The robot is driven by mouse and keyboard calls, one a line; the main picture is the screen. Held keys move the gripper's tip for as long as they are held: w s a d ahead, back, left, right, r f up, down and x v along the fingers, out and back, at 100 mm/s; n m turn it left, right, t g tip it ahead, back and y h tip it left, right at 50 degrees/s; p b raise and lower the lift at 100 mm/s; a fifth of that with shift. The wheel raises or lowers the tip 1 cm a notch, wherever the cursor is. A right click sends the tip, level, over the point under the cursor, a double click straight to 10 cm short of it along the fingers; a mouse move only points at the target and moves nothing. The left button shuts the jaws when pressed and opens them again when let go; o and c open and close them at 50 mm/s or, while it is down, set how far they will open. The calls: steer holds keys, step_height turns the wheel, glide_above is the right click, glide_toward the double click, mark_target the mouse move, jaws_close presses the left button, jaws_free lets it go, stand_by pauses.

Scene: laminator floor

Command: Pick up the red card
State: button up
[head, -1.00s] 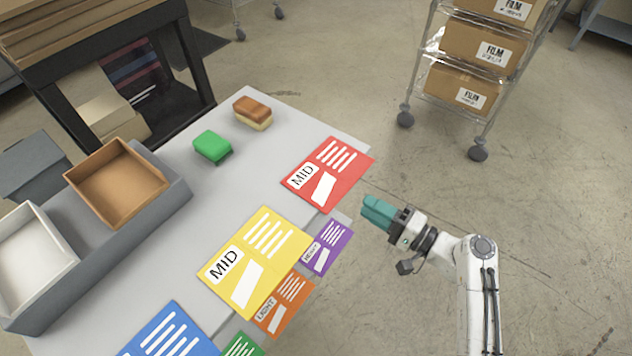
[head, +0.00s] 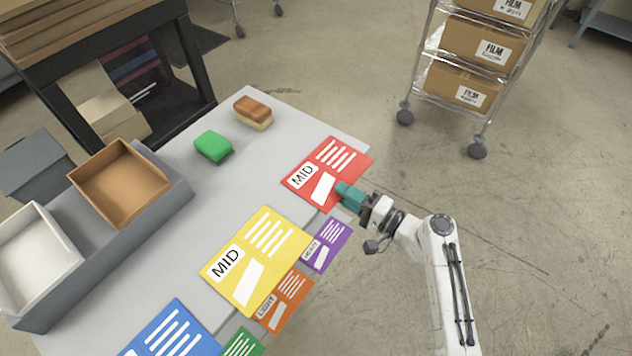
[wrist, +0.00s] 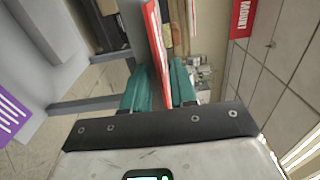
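The red card (head: 330,160) reads MID and lies flat at the table's right edge, its near side slightly over the edge. My gripper (head: 345,193) has teal fingers and is at the card's near edge. In the wrist view the red card (wrist: 154,45) shows almost edge-on and runs between the two fingers (wrist: 160,85). The fingers stand apart, with a gap visible beside the card, so my gripper looks open around its edge. Whether either finger touches the card is hard to tell.
The yellow card (head: 255,260), purple card (head: 326,244) and orange card (head: 284,300) lie nearby along the table edge. A green block (head: 213,146) and a brown-topped block (head: 253,112) stand farther back. A wire cart (head: 480,120) stands on the floor beyond.

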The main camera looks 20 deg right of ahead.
jaws_close()
stand_by(0.4)
steer(key=shift+r, duration=0.1)
